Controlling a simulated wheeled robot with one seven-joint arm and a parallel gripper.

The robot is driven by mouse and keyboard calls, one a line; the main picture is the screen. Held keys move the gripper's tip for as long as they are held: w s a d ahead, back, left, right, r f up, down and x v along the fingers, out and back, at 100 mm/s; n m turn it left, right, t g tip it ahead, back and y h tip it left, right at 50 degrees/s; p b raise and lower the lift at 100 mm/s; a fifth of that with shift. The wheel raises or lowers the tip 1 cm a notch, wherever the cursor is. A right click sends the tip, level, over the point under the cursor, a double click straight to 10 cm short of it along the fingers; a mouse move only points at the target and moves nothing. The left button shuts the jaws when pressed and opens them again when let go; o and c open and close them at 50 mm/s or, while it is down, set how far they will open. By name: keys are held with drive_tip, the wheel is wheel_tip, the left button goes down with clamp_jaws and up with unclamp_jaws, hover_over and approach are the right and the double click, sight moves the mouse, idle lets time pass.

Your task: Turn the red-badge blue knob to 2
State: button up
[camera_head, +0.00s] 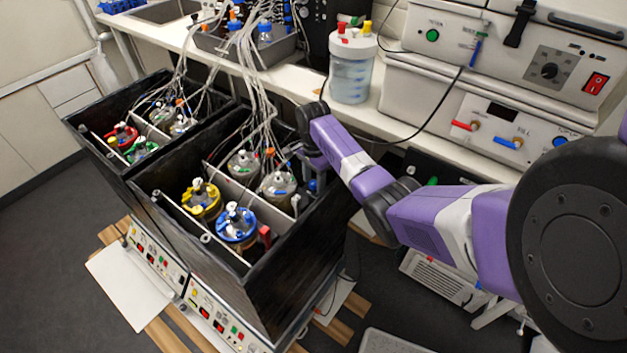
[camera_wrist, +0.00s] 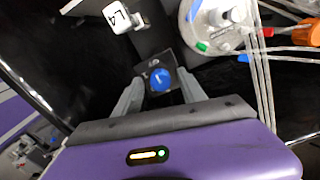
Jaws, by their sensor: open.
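A blue knob (camera_wrist: 160,79) with a pale pointer mark sits on a small dark plate in the wrist view. The pale marking on the plate above it is too small to read. My gripper (camera_wrist: 159,84) is open, with one grey finger on each side of the knob. I cannot tell whether the fingers touch it. In the head view my gripper (camera_head: 300,156) reaches into the right end of the nearer black box (camera_head: 295,275), and a small blue part (camera_head: 312,185) shows beside it. I cannot make out a red badge by the knob.
A white block marked L4 (camera_wrist: 122,17) stands above the knob in the wrist view. A clear vessel (camera_wrist: 222,22) with tubes is close at upper right. In the head view, yellow-topped (camera_head: 201,199) and blue-topped (camera_head: 237,225) vessels stand in the same box, with tubes overhead.

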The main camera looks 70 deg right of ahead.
clamp_jaws()
